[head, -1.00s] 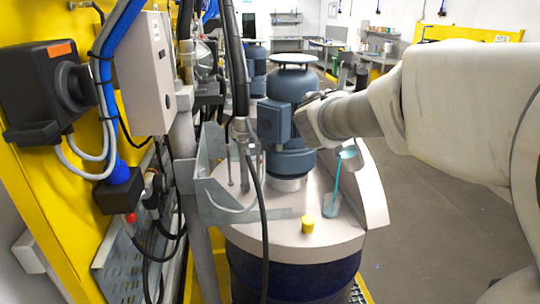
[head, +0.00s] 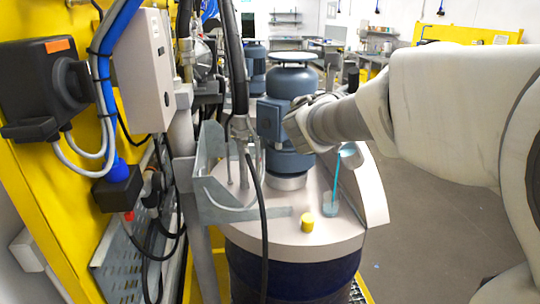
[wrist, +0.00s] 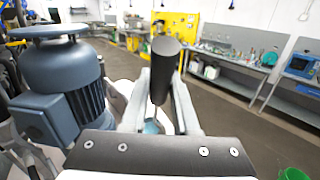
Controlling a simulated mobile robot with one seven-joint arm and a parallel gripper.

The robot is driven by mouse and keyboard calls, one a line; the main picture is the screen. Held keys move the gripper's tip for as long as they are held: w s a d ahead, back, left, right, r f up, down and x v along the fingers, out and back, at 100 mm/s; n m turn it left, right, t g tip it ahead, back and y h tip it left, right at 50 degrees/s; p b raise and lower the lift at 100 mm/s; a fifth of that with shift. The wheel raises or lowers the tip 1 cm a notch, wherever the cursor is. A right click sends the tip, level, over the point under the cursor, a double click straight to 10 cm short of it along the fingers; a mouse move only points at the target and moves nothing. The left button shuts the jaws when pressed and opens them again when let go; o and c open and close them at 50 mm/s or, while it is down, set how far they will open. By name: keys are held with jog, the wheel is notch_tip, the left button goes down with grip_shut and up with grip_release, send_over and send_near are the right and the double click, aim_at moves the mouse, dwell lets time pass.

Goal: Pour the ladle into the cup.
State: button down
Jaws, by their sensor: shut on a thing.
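The ladle (head: 350,156) hangs below my forearm in the head view, its pale bowl tipped. A thin blue stream (head: 338,180) runs from the bowl down to the clear cup (head: 330,204). The cup stands on the drum lid with blue liquid in it. My gripper (wrist: 161,90) is shut on the ladle's dark handle (wrist: 164,62), which shows between the fingers in the wrist view. Blue shows below the handle there. In the head view, my gripper is in front of the motor, and its grip on the handle is hidden.
The grey-blue motor (head: 290,92) stands on the drum lid (head: 285,226), close beside my gripper. A yellow cap (head: 307,222) sits left of the cup. The floor at right is open.

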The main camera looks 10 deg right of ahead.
jog(key=shift+a+f+n+t+h+b, duration=0.1)
jog(key=shift+a+n+t+h+b, duration=0.25)
jog(key=shift+a, duration=0.7)
dwell(0.5)
jog(key=shift+s+a+f+n+t+h+b, duration=0.1)
jog(key=shift+a+f+n+t+h+b, duration=0.1)
jog(key=shift+a+f+n+b, duration=0.35)
jog(key=shift+a+f+n+t+h+b, duration=0.1)
jog(key=shift+a+f+n+t+b, duration=0.1)
jog(key=shift+a+f+b, duration=0.55)
dwell(1.0)
jog(key=shift+m+g, duration=0.65)
jog(key=shift+m, duration=0.15)
jog(key=d+r+p, duration=0.1)
jog(key=r+p, duration=0.1)
jog(key=d+r+p, duration=0.2)
jog(key=shift+d+r, duration=0.1)
jog(key=shift+r, duration=0.05)
jog(key=d+f+m+g+y, duration=0.1)
jog(key=d+m+g+y, duration=0.2)
jog(key=d, duration=1)
jog(key=shift+w+d+f+m+y+p, duration=0.2)
jog(key=shift+w+m+y+p, duration=0.2)
jog(key=shift+m+y, duration=0.5)
jog(key=shift+s+f, duration=0.1)
